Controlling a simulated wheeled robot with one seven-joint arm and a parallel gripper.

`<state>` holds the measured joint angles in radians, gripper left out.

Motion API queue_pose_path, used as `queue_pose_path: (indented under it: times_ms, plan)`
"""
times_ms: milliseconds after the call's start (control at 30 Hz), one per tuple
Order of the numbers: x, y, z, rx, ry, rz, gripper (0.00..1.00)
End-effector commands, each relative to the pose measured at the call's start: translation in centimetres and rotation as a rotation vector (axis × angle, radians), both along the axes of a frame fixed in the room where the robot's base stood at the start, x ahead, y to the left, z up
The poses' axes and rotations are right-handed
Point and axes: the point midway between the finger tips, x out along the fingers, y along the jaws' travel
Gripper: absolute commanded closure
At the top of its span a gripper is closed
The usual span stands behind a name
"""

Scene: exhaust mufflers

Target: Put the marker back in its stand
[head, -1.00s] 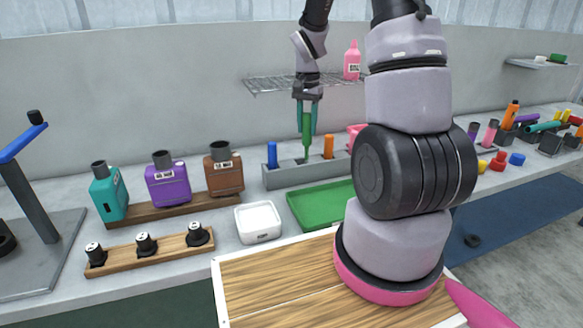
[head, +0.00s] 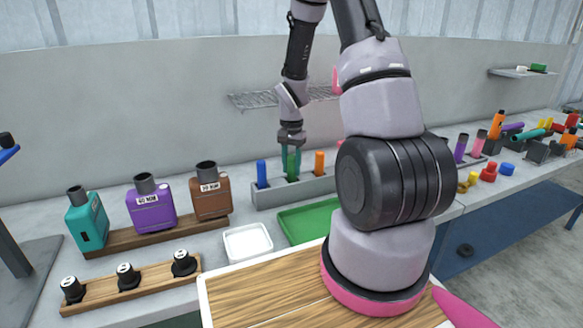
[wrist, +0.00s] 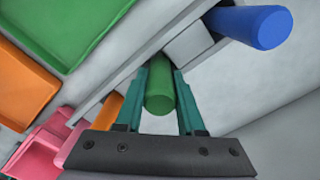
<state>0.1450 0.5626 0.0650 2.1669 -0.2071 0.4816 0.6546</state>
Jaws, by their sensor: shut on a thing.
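A green marker (head: 291,168) stands upright between the teal fingers of my gripper (head: 291,163), which is shut on it. Its lower end meets the grey stand (head: 320,187), between a blue marker (head: 262,174) and an orange marker (head: 319,163). How deep it sits in the stand is hidden. In the wrist view the fingers (wrist: 160,92) flank the green marker (wrist: 159,92), and the stand (wrist: 190,47) and blue marker (wrist: 250,26) lie beyond. Part of the orange marker shows beside the left finger.
A green tray (head: 302,226) and a white dish (head: 247,242) lie in front of the stand. Teal, purple (head: 151,206) and brown bottles stand at left. A wire shelf (head: 280,98) is on the wall behind my gripper.

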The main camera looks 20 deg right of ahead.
Motion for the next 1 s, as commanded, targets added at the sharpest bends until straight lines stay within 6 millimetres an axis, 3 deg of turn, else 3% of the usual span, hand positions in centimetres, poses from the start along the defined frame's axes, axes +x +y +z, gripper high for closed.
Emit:
queue_pose_path:
  times_ms: [333, 367, 400, 433, 767, 1000]
  plan:
    - [0.0, 0.0, -0.4, 0.0, -0.001, 0.0, 1.0]
    - [0.0, 0.0, -0.4, 0.0, -0.001, 0.0, 0.55]
    - [0.0, 0.0, -0.4, 0.0, -0.001, 0.0, 0.39]
    - [0.0, 0.0, -0.4, 0.0, -0.001, 0.0, 0.32]
    - [0.0, 0.0, -0.2, 0.0, -0.001, 0.0, 0.32]
    - [0.1, 0.0, 3.1, -0.001, -0.006, -0.001, 0.32]
